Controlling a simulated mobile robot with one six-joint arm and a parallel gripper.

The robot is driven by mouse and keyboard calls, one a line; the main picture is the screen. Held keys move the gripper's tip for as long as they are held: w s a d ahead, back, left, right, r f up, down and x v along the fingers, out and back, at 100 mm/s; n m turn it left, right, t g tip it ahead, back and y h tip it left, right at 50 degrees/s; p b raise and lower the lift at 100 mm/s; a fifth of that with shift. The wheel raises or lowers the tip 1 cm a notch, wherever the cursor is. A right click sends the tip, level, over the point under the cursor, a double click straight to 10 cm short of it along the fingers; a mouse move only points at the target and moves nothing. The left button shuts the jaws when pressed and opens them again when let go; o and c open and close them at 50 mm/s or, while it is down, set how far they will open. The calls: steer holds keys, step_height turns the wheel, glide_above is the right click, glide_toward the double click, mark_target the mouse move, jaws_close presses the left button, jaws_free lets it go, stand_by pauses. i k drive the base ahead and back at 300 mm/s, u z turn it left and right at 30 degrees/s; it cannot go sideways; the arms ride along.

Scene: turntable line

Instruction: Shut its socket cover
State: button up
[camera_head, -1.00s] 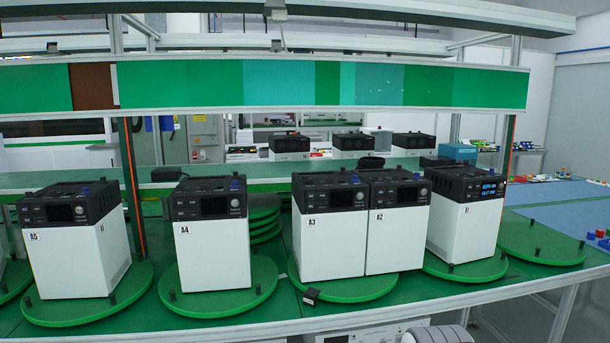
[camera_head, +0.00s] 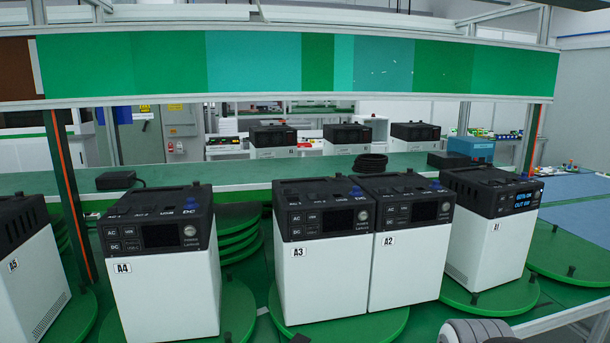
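Several white power units with black tops stand on green turntables. A4 (camera_head: 166,290), A3 (camera_head: 325,270) and A2 (camera_head: 408,262) face me with dark displays. A1 (camera_head: 488,240) at the right has a lit blue display. A5 (camera_head: 25,280) is cut off at the left. Top markings such as AC, USB and DC are partly readable on A4 and A3. Small upright blue parts show on the tops of A4 (camera_head: 193,185), A3 (camera_head: 355,191), A2 (camera_head: 436,185) and A1 (camera_head: 507,167). I cannot tell whether any socket cover is open. My gripper is not in view.
A green-panelled overhead beam (camera_head: 300,66) crosses above the units. More units (camera_head: 272,142) stand on a line behind, with a coiled black cable (camera_head: 370,163) in front. An empty turntable (camera_head: 580,252) is at the right. A rounded grey part, likely mine, shows at the bottom.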

mark_target(285, 192)
steer(key=u, duration=0.4)
steer(key=i, duration=0.9)
steer(key=u, duration=0.75)
